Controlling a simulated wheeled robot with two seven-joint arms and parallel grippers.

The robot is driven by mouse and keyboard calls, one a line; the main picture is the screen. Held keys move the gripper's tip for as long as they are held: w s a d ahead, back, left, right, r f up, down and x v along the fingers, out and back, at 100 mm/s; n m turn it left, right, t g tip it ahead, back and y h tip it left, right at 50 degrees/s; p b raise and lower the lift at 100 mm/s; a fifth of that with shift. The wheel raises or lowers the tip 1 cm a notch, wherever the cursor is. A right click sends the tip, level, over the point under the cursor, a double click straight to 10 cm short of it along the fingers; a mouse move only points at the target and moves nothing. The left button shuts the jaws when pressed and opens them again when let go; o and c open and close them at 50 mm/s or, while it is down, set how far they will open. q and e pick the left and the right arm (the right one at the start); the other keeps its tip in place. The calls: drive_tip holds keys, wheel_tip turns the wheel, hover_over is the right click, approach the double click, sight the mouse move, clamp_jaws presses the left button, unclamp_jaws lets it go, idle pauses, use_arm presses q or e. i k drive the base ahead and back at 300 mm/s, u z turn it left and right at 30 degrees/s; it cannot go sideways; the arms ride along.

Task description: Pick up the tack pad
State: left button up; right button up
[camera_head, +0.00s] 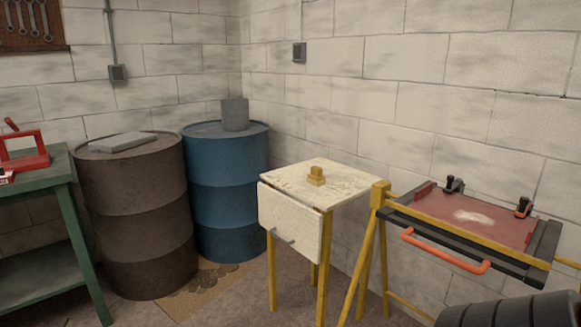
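A small yellow-tan stepped block (316,176) sits on the pale top of a small stand (345,186) with yellow legs, near the centre of the head view. A flat grey slab (122,142) lies on top of the brown drum at the left. I cannot tell for sure which of these is the tack pad; the yellow-tan block looks the more likely. Neither of my grippers shows in this view.
A brown drum (137,220) and a blue drum (228,195) stand in the corner; a grey can (235,114) is on the blue one. A green bench (60,200) is at left. A frame with a red panel (480,215) and orange handle is at right.

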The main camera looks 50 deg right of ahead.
sight(316, 177)
drive_tip(key=z, duration=0.6)
drive_tip(key=i, duration=1.55)
drive_tip(key=z, duration=1.25)
